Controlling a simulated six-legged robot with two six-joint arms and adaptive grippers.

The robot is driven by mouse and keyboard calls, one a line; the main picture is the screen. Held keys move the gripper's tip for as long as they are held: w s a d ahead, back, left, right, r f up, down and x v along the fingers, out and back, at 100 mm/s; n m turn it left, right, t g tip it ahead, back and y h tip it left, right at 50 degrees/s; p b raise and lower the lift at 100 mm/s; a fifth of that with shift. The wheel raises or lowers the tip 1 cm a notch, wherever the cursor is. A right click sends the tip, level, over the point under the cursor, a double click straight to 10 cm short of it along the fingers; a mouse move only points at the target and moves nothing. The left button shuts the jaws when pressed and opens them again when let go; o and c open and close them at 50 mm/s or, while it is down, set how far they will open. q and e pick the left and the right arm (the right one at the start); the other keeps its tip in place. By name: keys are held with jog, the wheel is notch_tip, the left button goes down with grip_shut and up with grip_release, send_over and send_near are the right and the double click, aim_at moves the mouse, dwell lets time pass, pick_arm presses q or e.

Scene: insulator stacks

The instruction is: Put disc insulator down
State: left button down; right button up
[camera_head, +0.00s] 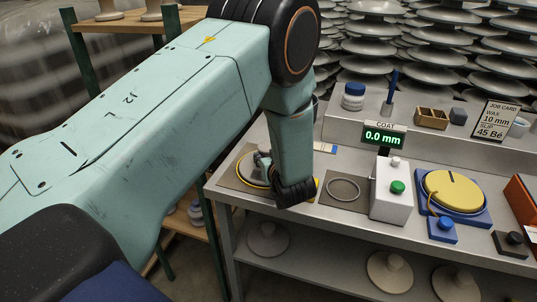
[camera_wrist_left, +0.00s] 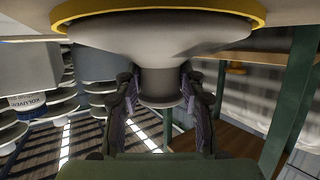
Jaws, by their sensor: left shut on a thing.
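The disc insulator (camera_wrist_left: 160,40) fills the top of the left wrist view, a pale grey body with a yellow rim and a dark cap. My left gripper (camera_wrist_left: 160,92) is shut on that cap, one finger on each side. In the head view my left gripper (camera_head: 265,163) is at the left end of the bench, partly hidden by my own arm. The insulator's yellow-edged disc (camera_head: 245,176) shows partly there, over a brown mat (camera_head: 228,182). I cannot tell whether it touches the mat. My right gripper is not in view.
Right of my gripper lie a second brown mat with a ring (camera_head: 344,189), a white box with a green button (camera_head: 391,190) and a yellow turntable (camera_head: 453,190). The coat display (camera_head: 384,137) reads 0.0 mm. Insulators stand on the lower shelf (camera_head: 330,250).

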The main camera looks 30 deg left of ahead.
pick_arm(q)
jog(key=c, duration=1.2)
grip_release()
jog(key=shift+a+f, duration=0.1)
jog(key=shift+f, duration=0.1)
jog(key=o, duration=0.4)
jog(key=shift+w, duration=0.1)
jog(key=shift+r, duration=0.1)
jog(key=shift+r, duration=0.1)
